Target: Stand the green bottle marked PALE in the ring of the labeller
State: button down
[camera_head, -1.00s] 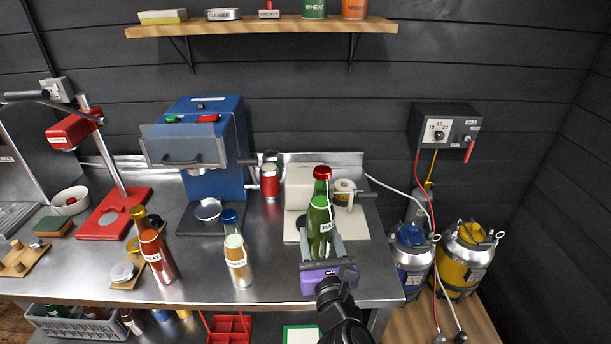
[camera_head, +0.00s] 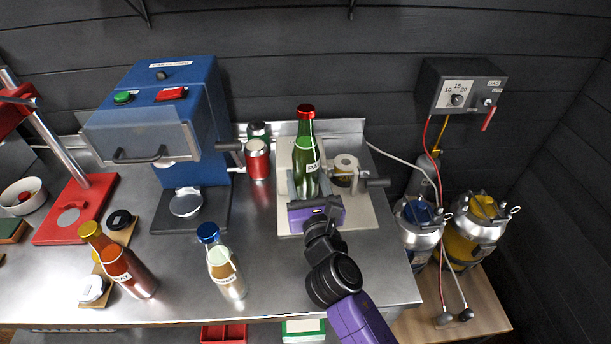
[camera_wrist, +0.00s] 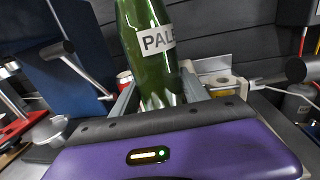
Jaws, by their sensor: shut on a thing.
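The green bottle marked PALE (camera_head: 306,160), with a red cap, is upright in my gripper (camera_head: 312,192). In the wrist view the bottle (camera_wrist: 145,40) stands between the two fingers (camera_wrist: 160,98), its label facing me. The labeller (camera_head: 345,217) is the pale base plate with a label roll (camera_head: 345,166) and a dark handle at the right. The bottle is over or on the labeller's plate. My gripper and the bottle hide its ring, so I cannot tell whether the bottle's foot is in it.
A blue machine (camera_head: 165,110) with a clear guard stands to the left. A red can (camera_head: 257,160) is between it and the labeller. A blue-capped bottle (camera_head: 224,268) and an amber bottle (camera_head: 122,266) stand on the front bench. Kegs (camera_head: 478,225) are at the right.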

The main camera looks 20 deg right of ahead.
jog(key=shift+f+b, duration=2.5)
jog(key=shift+b, duration=0.35)
jog(key=shift+s+f+b, duration=0.1)
jog(key=shift+f+b, duration=0.25)
jog(key=shift+f, duration=1)
jog(key=c, duration=0.6)
grip_release()
jog(key=shift+o, duration=0.6)
